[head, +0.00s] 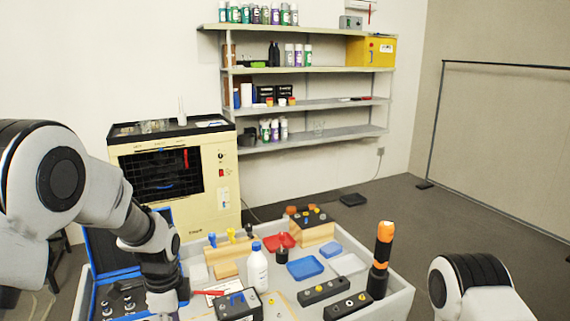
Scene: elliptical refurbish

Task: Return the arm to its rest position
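My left arm (85,185) comes in from the left and bends down over the left part of a grey-walled cart. My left gripper (182,291) is low at the bottom edge, beside the open blue case and left of a white bottle. Its fingers are small and partly hidden, so I cannot tell if they are open or shut. Of my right arm (470,285) only a white and black link shows at the lower right. Its gripper is out of view.
The cart (398,300) holds a blue case (103,252), a white bottle (257,268), a black and orange flashlight (381,258), a red tray (279,241), a blue tray (305,267) and dark blocks. A beige machine (222,180) and wall shelves (310,105) stand behind.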

